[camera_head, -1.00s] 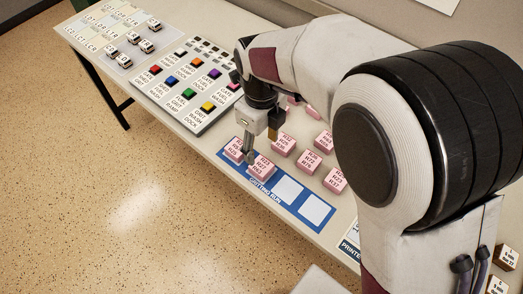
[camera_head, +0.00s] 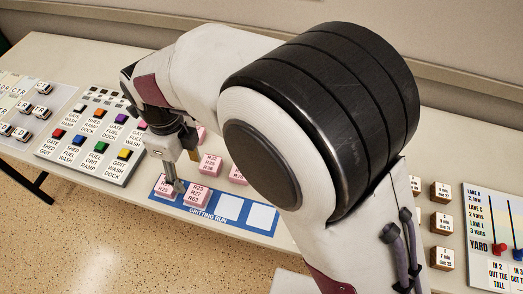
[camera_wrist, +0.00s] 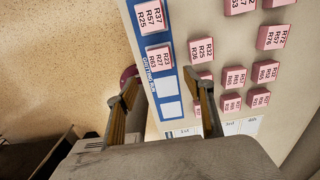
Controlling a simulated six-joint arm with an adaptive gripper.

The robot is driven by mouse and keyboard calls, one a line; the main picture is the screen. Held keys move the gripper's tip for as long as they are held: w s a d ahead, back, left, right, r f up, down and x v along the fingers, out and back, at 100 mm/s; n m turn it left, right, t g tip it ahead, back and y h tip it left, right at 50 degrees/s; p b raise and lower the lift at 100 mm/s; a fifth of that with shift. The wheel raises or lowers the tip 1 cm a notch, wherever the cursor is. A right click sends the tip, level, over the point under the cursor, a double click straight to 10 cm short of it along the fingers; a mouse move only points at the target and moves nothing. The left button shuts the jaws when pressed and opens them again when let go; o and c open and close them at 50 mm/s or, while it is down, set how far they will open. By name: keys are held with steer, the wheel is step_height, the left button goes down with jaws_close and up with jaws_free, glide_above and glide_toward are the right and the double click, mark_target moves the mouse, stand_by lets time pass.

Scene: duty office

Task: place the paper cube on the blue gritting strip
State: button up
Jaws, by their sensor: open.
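The blue gritting strip (camera_head: 215,222), marked GRITTING RUN, lies along the table's front edge. Two pink paper cubes sit on its left squares: one marked R37 R57 R25 (camera_wrist: 151,14) and one marked R23 R27 R63 (camera_head: 198,194). The two squares to the right are bare white. More pink cubes, such as one marked R32 R25 R36 (camera_wrist: 203,49), stand on the table behind the strip. My gripper (camera_head: 184,171) is open and empty, above the strip's left end in the head view. Its spread fingers also show in the wrist view (camera_wrist: 166,86).
Brown labelled blocks (camera_head: 440,222) and a yard board (camera_head: 490,215) are at the right. My arm hides the table's middle.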

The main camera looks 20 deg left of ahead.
steer(key=shift+d, duration=0.1)
steer(key=w+d+r+n+t, duration=0.1)
steer(key=w+d+r+n, duration=0.2)
steer(key=d+r, duration=0.35)
steer(key=w+d+r+n+y, duration=0.1)
steer(key=w+d+r+n, duration=0.15)
steer(key=d, duration=0.75)
steer(key=w+d+r+n+t, duration=0.1)
steer(key=w+d+r+n, duration=0.15)
steer(key=d+r, duration=0.4)
steer(key=s+d+n+t, duration=0.1)
steer(key=s+d+n, duration=0.2)
steer(key=d, duration=0.4)
steer(key=s+d+n+t, duration=0.1)
steer(key=s+d+n, duration=0.2)
steer(key=d, duration=0.5)
steer(key=s+d+n+t+h, duration=0.1)
steer(key=s+d+n, duration=0.3)
steer(key=d, duration=0.3)
steer(key=shift+s+d+t, duration=0.15)
steer(key=shift+s+t, duration=0.15)
steer(key=shift+s, duration=0.35)
